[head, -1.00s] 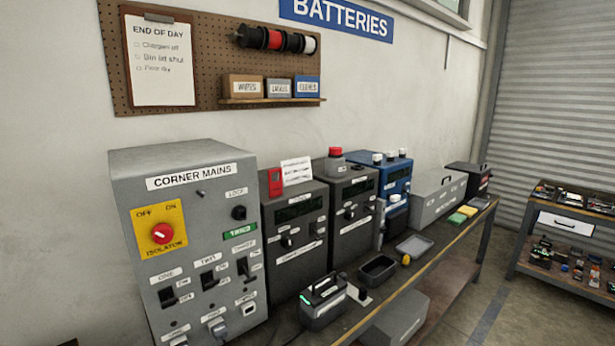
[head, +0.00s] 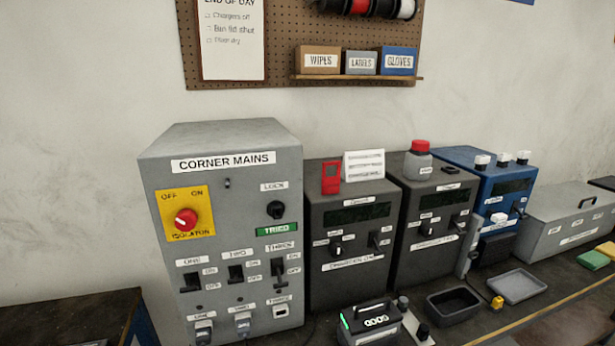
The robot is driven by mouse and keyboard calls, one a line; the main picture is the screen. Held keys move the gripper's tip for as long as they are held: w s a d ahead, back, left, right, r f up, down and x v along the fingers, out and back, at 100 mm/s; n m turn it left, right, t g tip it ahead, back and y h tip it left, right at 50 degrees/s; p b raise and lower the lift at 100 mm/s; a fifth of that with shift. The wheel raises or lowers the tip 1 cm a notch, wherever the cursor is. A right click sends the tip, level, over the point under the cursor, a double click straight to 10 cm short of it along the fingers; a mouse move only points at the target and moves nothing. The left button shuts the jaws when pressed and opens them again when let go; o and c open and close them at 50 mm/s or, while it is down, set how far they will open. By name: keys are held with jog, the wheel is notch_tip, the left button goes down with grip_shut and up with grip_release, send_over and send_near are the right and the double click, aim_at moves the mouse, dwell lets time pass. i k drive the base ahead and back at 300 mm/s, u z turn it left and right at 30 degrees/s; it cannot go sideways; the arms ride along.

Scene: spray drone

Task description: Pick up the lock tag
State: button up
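A red upright piece with a dark opening (head: 331,177), which looks like the lock tag, stands on top of the left dark charger (head: 352,246). A white printed card (head: 364,165) stands right beside it. The grey corner mains box (head: 222,240) is to the left, with a red isolator knob (head: 186,220) on a yellow plate and a black lock knob (head: 276,210). My gripper is not in view.
A second dark charger (head: 437,219) with a red-capped bottle (head: 420,161) on top stands to the right, then a blue unit (head: 490,185). A battery pack (head: 368,326) and a black tray (head: 453,304) sit in front on the bench. The wall shelf (head: 357,78) is above.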

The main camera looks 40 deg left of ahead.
aim_at(329, 184)
jog(key=u, duration=0.95)
jog(key=i, duration=0.8)
jog(key=u, duration=0.9)
